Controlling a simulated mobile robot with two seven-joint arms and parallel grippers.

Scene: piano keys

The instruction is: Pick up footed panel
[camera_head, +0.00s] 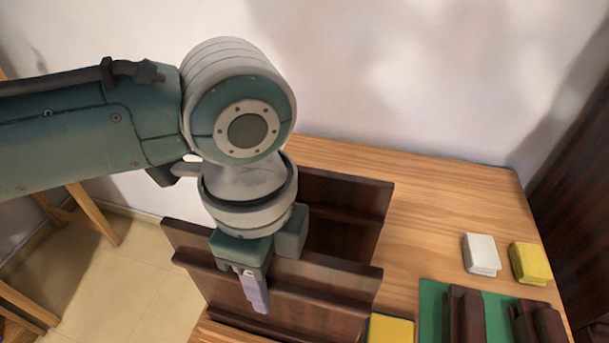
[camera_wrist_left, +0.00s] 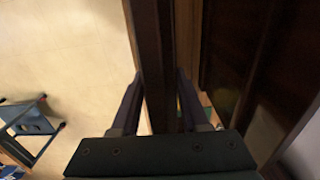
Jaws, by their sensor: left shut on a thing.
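A dark brown panel (camera_head: 325,309) with a ledge along its face stands upright at the table's left side, part of it showing against the floor. My left gripper (camera_head: 256,289) comes down over its top edge and is shut on it. In the left wrist view the two fingers (camera_wrist_left: 158,108) are on either side of the upright panel (camera_wrist_left: 150,50). I cannot tell whether its lower edge touches the table. A second dark brown panel (camera_head: 345,200) with a similar ledge stands just behind. My right gripper is not in view.
The wooden table (camera_head: 440,190) has free room at the back and middle. A white block (camera_head: 481,253), a yellow block (camera_head: 528,262) and another yellow block (camera_head: 390,330) lie on the right and front. Brown pieces (camera_head: 464,315) rest on a green mat (camera_head: 432,305).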

